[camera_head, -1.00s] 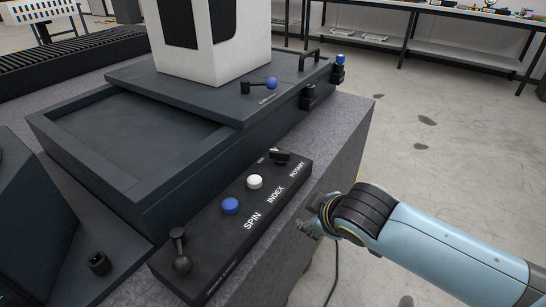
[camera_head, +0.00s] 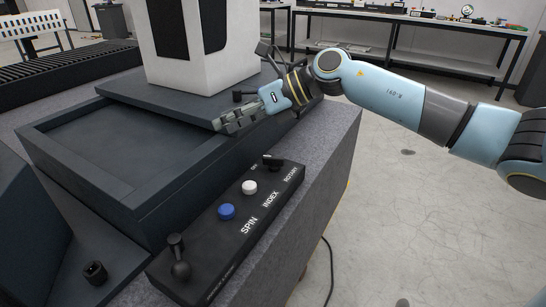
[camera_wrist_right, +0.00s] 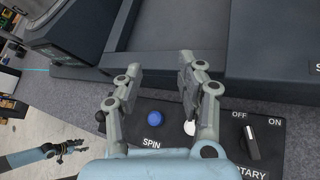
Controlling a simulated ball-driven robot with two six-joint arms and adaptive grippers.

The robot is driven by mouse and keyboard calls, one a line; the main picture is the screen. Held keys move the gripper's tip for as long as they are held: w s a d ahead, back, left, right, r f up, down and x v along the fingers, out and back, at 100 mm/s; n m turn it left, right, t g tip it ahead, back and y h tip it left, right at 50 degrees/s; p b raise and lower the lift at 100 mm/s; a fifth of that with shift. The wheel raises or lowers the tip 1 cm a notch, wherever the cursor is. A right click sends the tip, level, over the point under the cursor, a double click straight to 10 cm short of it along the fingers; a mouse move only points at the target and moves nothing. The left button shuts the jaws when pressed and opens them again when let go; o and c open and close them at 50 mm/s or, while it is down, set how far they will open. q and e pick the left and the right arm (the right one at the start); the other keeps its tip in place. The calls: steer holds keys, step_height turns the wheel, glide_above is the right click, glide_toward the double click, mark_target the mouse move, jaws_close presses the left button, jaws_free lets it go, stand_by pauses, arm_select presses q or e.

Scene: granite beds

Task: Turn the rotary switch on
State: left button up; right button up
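The rotary switch is a black knob (camera_head: 272,163) at the far end of the black control panel (camera_head: 206,255). In the right wrist view the knob (camera_wrist_right: 251,142) stands between the OFF and ON labels, its upper end nearer OFF. My right gripper (camera_head: 220,124) is above the machine bed, beyond and left of the knob, touching nothing I can see. In the right wrist view its two fingers (camera_wrist_right: 158,72) are spread apart and empty. My left gripper (camera_wrist_right: 68,148) shows small at the lower left of the right wrist view; its finger gap is unclear.
A white column (camera_head: 200,70) stands beyond.

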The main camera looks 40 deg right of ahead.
steer(key=s+d+f+n+g+h, duration=0.2)
steer(key=d+f+n+g+h, duration=0.15)
steer(key=d, duration=0.45)
steer(key=g+h, duration=0.2)
steer(key=h, duration=0.1)
glide_toward(273, 157)
steer(key=b+x, duration=0.1)
steer(key=x, duration=0.8)
steer(key=shift+w+f, duration=0.1)
steer(key=shift+f, duration=0.15)
jaws_close()
